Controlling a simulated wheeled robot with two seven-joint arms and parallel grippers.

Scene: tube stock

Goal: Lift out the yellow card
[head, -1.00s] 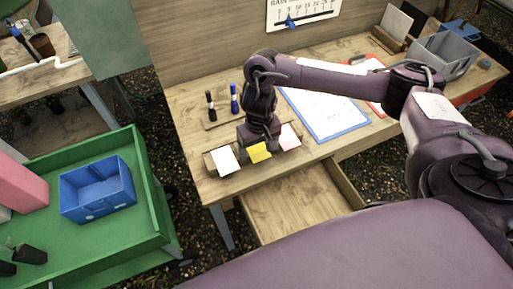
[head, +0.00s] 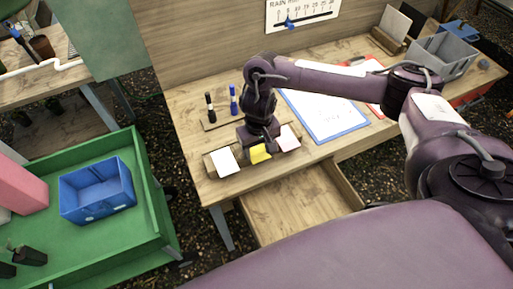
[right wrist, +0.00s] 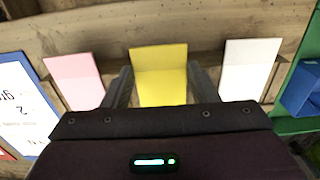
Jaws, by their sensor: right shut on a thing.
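The yellow card (head: 260,154) stands in a wooden holder (head: 238,170) near the table's front edge, between a white card (head: 224,161) and a pink card (head: 288,138). My right gripper (head: 260,142) is right above and behind the yellow card in the head view. In the right wrist view its two fingers lie at the side edges of the yellow card (right wrist: 160,62), and it is shut on it. The white card (right wrist: 246,66) and the pink card (right wrist: 76,78) stand apart from the fingers. My left gripper is not in view.
A black marker (head: 210,106) and a blue marker (head: 233,98) stand behind the card holder. A clipboard (head: 345,136) lies to the right. A blue bin (head: 97,190) sits in a green cart (head: 150,245) at left. An open drawer (head: 300,212) juts out below the tabletop.

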